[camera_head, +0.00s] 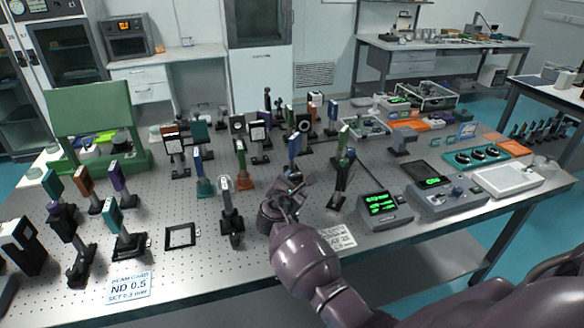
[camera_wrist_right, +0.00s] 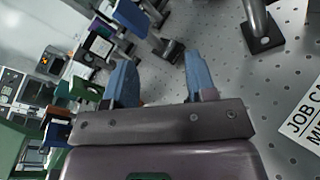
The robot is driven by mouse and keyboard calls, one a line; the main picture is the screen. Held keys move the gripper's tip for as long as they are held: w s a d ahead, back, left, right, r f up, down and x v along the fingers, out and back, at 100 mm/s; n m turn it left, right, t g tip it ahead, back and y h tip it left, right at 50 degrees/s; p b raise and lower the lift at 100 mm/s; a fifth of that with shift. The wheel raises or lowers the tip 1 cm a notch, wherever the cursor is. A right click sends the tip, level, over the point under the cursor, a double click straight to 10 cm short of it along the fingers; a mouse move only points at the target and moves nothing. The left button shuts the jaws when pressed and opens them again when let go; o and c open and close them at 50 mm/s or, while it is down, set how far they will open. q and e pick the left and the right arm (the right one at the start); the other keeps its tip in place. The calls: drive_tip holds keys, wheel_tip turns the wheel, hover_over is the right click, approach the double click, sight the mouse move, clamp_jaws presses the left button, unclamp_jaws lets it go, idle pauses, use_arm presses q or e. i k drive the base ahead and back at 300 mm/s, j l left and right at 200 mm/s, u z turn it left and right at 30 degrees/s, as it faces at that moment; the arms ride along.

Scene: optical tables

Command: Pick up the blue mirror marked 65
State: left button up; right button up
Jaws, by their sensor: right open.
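Several blue plates on posts stand on the optical table (camera_head: 185,285); I cannot read a 65 on any of them. One blue plate (camera_head: 294,144) stands upright just behind my right gripper in the head view. Another blue plate (camera_head: 198,166) stands further left, and a third (camera_head: 333,108) further back. My right gripper (camera_head: 296,180) is low over the table. In the right wrist view its two blue-grey fingers (camera_wrist_right: 160,68) are apart with nothing between them. A blue plate (camera_wrist_right: 132,16) on a dark base shows beyond the fingers, apart from them. My left gripper is out of view.
A silver-faced mount (camera_head: 226,192) stands left of my right gripper, and a tall green-edged mount (camera_head: 345,165) stands right. A job card (camera_head: 338,237) lies in front, also in the wrist view (camera_wrist_right: 302,118). Meters with green displays (camera_head: 384,208) are at right.

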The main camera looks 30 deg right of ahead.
sight(294, 141)
drive_tip(key=i, duration=0.5)
drive_tip(key=i+l, duration=0.1)
drive_tip(key=l, duration=0.8)
drive_tip(key=i, duration=0.05)
